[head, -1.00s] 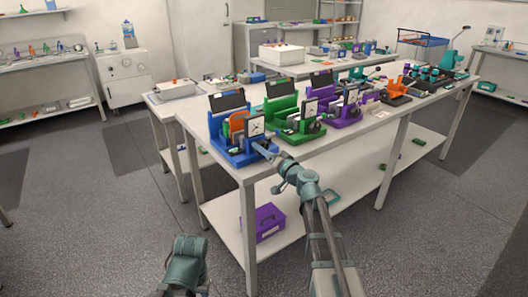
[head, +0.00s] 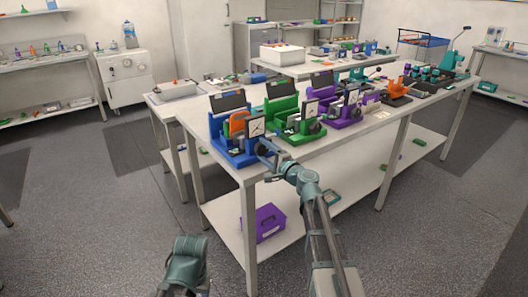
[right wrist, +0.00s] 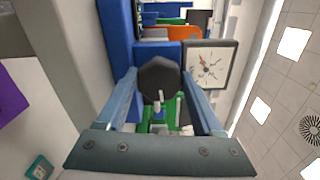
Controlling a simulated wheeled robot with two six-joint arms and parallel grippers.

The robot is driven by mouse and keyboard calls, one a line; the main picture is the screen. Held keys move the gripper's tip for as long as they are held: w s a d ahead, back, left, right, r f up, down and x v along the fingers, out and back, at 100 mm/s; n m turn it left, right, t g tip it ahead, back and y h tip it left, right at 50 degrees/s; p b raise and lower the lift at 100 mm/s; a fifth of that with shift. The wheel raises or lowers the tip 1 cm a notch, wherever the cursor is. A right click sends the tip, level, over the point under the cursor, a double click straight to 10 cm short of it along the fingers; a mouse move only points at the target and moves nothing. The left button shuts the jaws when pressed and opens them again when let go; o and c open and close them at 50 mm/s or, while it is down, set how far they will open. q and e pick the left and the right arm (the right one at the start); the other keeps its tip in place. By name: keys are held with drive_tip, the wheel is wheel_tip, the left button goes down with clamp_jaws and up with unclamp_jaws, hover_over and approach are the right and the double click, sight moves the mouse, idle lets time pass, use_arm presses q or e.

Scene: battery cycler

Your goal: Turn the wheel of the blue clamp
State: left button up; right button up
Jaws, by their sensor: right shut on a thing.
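The blue clamp (head: 232,152) stands at the near left corner of the long table, with an orange part and a square dial (head: 257,125) on it. Its dark, many-sided wheel (right wrist: 160,76) shows in the right wrist view, with a small light handle pin on its face. My right gripper (head: 268,150) reaches the clamp's front from below right. In the right wrist view its fingers (right wrist: 160,84) are on either side of the wheel, shut on it. The gripper hides most of the wheel in the head view.
A green clamp (head: 288,120) and a purple clamp (head: 340,105) stand to the right of the blue one. An orange device (head: 397,90) stands farther along. A purple box (head: 264,223) sits on the table's lower shelf. The floor in front is clear.

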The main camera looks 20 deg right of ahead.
drive_tip(key=shift+m, duration=2.2)
drive_tip(key=o, duration=1.4)
drive_tip(key=shift+c, duration=0.2)
drive_tip(key=v, duration=1.4)
drive_tip(key=shift+w, duration=0.15)
